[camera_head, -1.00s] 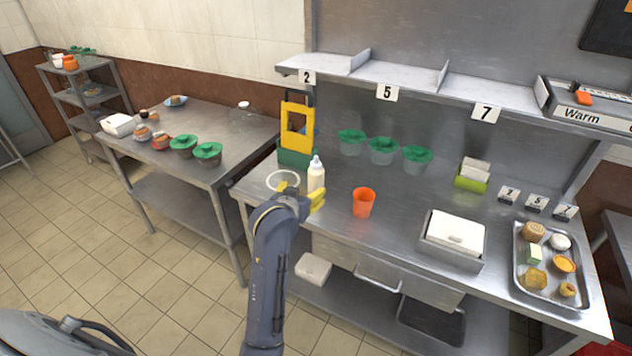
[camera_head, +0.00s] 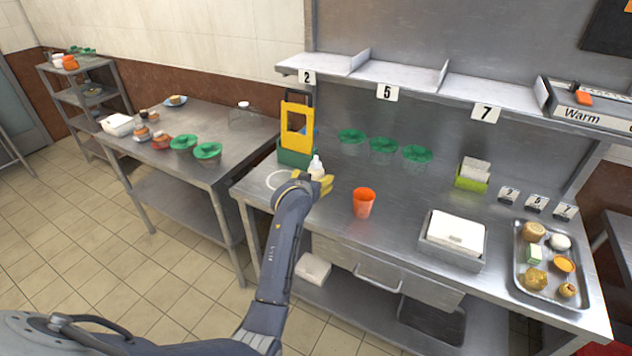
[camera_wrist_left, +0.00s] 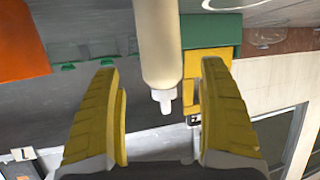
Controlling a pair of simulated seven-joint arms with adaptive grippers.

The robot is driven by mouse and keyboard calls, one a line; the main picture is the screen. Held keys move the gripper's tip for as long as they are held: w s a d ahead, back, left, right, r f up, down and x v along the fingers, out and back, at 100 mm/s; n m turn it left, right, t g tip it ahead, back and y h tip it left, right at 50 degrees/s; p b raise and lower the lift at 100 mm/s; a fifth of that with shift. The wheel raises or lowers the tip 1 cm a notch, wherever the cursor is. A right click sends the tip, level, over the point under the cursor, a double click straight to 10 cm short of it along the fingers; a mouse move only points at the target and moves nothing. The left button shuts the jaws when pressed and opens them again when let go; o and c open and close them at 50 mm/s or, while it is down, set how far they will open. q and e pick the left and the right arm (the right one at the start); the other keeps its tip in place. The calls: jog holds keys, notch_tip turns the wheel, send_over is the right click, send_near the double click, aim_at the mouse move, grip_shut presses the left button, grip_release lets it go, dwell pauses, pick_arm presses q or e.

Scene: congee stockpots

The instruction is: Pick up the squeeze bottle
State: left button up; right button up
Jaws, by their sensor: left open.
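The squeeze bottle (camera_head: 317,168) stands on the steel counter in the head view. It is pale cream with a white nozzle, and its lower part is hidden behind my left gripper (camera_head: 318,184). In the left wrist view the bottle (camera_wrist_left: 158,45) appears upside down, its nozzle pointing down in the picture. The yellow fingers of my left gripper (camera_wrist_left: 163,115) are open, one on each side of the bottle's line. A gap shows between the bottle and both fingers. My right gripper is not in view.
An orange cup (camera_head: 363,203) stands right of the bottle. A yellow and green holder (camera_head: 296,132) stands just behind it. A white ring (camera_head: 279,179) marks the counter at left. Green-lidded containers (camera_head: 383,146) stand farther back. A steel box (camera_head: 453,239) sits to the right.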

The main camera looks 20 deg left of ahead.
aim_at(316, 175)
pick_arm(q)
jog(key=shift+x, duration=2.65)
jog(key=shift+a, duration=0.1)
jog(key=shift+c, duration=0.5)
jog(key=c, duration=0.8)
